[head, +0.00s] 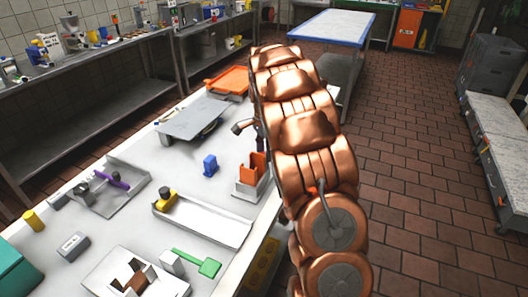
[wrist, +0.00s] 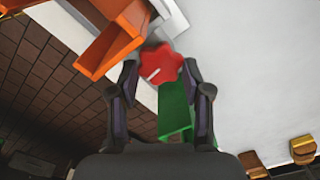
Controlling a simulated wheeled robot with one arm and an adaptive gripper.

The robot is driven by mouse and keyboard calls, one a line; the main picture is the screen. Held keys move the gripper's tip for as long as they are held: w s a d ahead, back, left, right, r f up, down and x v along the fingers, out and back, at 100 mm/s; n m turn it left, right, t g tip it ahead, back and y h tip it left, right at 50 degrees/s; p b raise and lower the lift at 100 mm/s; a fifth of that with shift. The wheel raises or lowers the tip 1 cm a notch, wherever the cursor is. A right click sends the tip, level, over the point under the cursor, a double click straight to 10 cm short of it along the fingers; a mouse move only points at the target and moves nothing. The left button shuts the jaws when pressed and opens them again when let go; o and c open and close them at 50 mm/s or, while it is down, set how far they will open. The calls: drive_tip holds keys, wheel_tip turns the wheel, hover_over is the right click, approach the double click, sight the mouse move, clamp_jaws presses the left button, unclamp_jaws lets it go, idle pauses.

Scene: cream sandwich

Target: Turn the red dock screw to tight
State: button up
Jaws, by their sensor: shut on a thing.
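The red dock screw (wrist: 163,62) is a lobed red knob with a short pale mark on its face, at the upper middle of the wrist view. My gripper (wrist: 163,72) has one dark finger on each side of the knob and is shut on it. In the head view my copper arm hides the screw and most of the gripper. An orange dock part (wrist: 108,38) stands beside the knob in the wrist view. In the head view the orange piece with its pale base (head: 250,188) stands at the table's right edge, next to my arm.
A green part (wrist: 174,108) lies just below the knob in the wrist view. Tiled floor lies right of the table.

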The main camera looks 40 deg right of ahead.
drive_tip(key=shift+d, duration=0.15)
drive_tip(key=o, duration=1)
drive_tip(key=shift+s, duration=0.1)
drive_tip(key=shift+c, duration=0.2)
drive_tip(key=shift+o, duration=1)
wheel_tip(320, 180, up, 12)
